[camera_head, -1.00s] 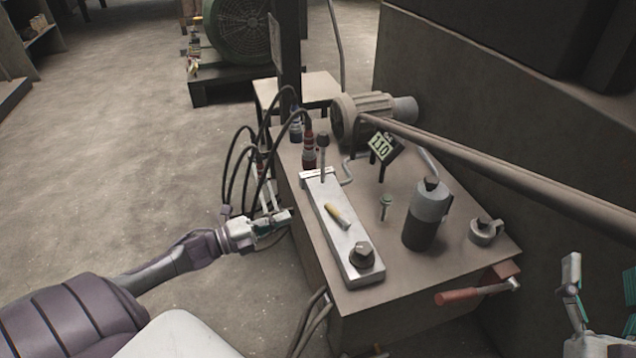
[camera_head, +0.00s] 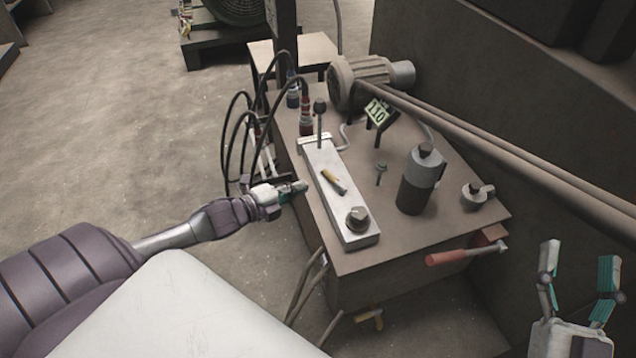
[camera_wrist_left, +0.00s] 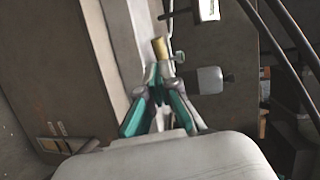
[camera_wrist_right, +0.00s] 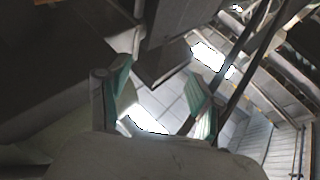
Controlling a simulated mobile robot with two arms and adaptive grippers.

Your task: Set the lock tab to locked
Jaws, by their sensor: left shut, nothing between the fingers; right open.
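A small yellow tab (camera_head: 333,181), which looks like the lock tab, lies at a slant on the long silver panel (camera_head: 323,204) on the brown bench. In the left wrist view the yellow tab (camera_wrist_left: 160,48) appears just beyond my fingertips. My left gripper (camera_head: 303,187) is shut and empty at the bench's left edge, left of the panel and apart from the tab. It also shows in the left wrist view (camera_wrist_left: 158,82). My right gripper (camera_head: 580,254) is open and empty at the lower right, away from the bench; it also shows in the right wrist view (camera_wrist_right: 165,72).
The panel also carries a dark knob (camera_head: 357,218) and an upright lever (camera_head: 320,118). A grey and black cylinder (camera_head: 416,182), a small bolt (camera_head: 381,170), a sign (camera_head: 377,112) and a motor (camera_head: 362,80) stand on the bench. A red handle (camera_head: 450,257) juts out in front. Black cables (camera_head: 238,125) loop at left.

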